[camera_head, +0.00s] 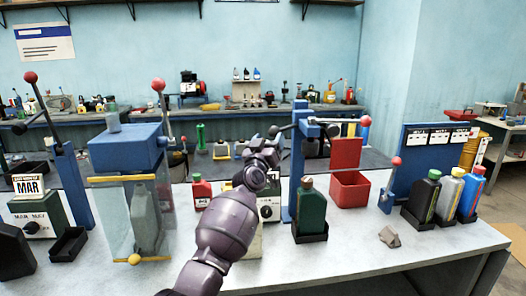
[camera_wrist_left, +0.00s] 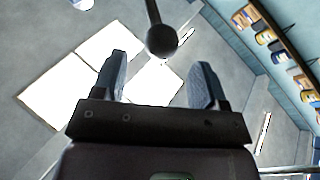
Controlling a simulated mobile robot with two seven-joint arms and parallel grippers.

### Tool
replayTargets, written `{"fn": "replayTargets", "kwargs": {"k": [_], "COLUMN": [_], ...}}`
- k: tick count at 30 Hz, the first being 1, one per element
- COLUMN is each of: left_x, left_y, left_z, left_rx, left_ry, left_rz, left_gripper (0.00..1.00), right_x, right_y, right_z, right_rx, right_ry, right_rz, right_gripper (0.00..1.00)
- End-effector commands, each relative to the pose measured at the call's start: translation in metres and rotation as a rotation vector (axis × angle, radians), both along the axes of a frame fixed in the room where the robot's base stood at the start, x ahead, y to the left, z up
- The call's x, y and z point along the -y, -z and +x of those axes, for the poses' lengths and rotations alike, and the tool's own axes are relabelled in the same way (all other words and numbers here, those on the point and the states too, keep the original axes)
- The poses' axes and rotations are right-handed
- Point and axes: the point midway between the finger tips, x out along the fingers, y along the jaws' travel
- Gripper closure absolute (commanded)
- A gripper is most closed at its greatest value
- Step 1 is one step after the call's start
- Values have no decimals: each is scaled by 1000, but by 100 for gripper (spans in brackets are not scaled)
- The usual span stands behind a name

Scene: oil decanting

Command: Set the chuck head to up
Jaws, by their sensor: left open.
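A blue capping press (camera_head: 299,122) stands on the bench, with a dark chuck head (camera_head: 313,147) hanging under its top arm. A lever with a dark ball (camera_head: 273,131) reaches left from the press top. A dark green bottle (camera_head: 311,212) with a brown cap stands below the head, a gap between them. My left gripper (camera_head: 270,150) is left of the press, near the lever ball. In the left wrist view my left gripper (camera_wrist_left: 160,85) is open and empty; a dark ball on a rod (camera_wrist_left: 162,40) shows just beyond and between its fingertips. My right gripper is out of view.
A blue tank stand (camera_head: 127,147) is at the left and a red bin (camera_head: 350,189) right of the press. Several bottles stand before a blue panel (camera_head: 404,145) at the right. A small grey block (camera_head: 390,237) lies on the bench (camera_head: 355,255), whose front right is mostly clear.

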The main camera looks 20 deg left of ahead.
Motion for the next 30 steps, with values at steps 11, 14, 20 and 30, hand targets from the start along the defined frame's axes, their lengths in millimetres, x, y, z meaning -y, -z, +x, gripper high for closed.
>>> {"fn": "replayTargets", "kwargs": {"k": [11, 14, 20, 30], "left_x": [-3, -3, -3, -3], "left_y": [17, 19, 20, 19], "left_z": [-43, -48, -51, -51], "left_rx": [2, 2, 2, 2], "left_ry": [-2, -1, -1, 0], "left_rz": [0, 1, 1, -2], "left_gripper": [34, 34, 34, 34], "right_x": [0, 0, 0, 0], "right_y": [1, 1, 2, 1], "right_z": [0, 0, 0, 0], "right_rx": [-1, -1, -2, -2], "right_ry": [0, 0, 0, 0], "right_rz": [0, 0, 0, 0], "right_gripper": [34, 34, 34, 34]}}
